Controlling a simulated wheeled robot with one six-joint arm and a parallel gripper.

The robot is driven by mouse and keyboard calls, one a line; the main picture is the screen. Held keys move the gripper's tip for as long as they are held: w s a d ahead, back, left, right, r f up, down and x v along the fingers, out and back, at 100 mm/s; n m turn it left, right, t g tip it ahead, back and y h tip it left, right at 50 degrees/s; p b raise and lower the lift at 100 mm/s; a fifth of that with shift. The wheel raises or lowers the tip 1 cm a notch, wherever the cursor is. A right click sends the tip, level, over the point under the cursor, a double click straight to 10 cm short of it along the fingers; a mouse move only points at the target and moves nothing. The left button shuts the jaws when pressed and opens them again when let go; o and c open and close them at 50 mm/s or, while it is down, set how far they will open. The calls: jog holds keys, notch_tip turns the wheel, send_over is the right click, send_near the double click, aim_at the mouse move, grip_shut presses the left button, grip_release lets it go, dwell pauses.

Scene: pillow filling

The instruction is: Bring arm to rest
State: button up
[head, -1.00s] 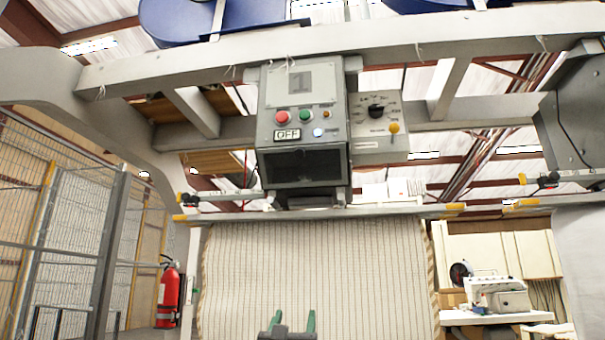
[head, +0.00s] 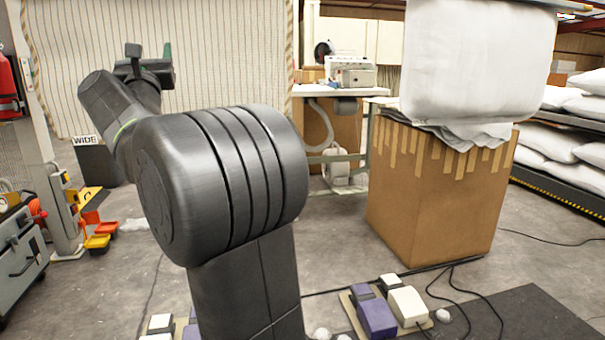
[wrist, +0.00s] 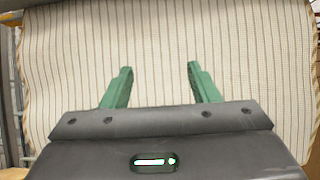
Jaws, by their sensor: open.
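My gripper (head: 151,52) shows at the upper left of the head view, at the end of my raised dark arm. In the wrist view its two green fingers (wrist: 160,85) stand wide apart with nothing between them. A cream pillow cover with thin dark stripes (head: 215,60) hangs behind the gripper in the head view. The striped cover (wrist: 160,40) fills most of the wrist view beyond the fingertips. I cannot tell how far the fingertips are from it. My arm hides part of the cover and floor.
A tall cardboard box (head: 435,195) stands right of my arm, with a white filled bag (head: 480,60) above it. Purple and white pedals (head: 378,315) lie on the floor in front. A sewing table (head: 345,93) stands behind. White pillows (head: 585,110) lie on a rack at right.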

dwell(0.4)
jog(key=b+v, duration=0.2)
jog(key=v, duration=0.8)
jog(key=p+x, duration=0.3)
jog(key=x, duration=0.8)
notch_tip(320, 180, up, 14)
jog(key=s+p, duration=0.2)
jog(key=p, duration=1.2)
jog(key=shift+s+d, duration=0.2)
jog(key=shift+d, duration=0.1)
jog(key=shift+f, duration=0.2)
